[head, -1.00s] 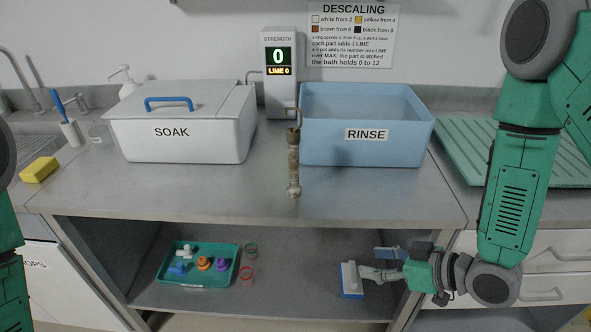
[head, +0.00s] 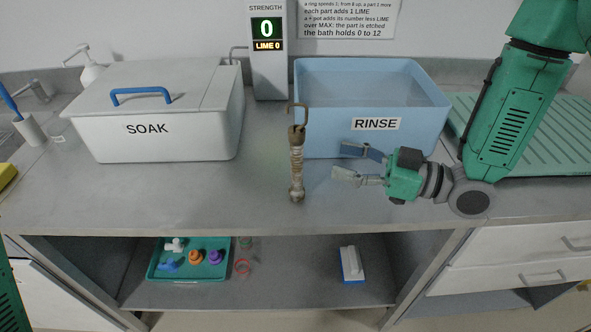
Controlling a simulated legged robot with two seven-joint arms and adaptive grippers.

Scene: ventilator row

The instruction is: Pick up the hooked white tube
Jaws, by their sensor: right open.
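The hooked tube (head: 297,168) is at the middle of the steel bench, in front of the blue RINSE tub's left end. It looks crusted off-white and brown, with a thin bent hook at its top end. I cannot tell whether it stands or lies. My right gripper (head: 342,161) is to the right of the tube, in front of the RINSE tub. Its two fingers are spread and point left towards the tube, with a gap between them and the tube. Nothing is between the fingers. My left gripper is out of view.
The lidded SOAK box (head: 160,120) stands left and the RINSE tub (head: 432,118) behind the gripper. A STRENGTH display (head: 268,60) reads 0.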

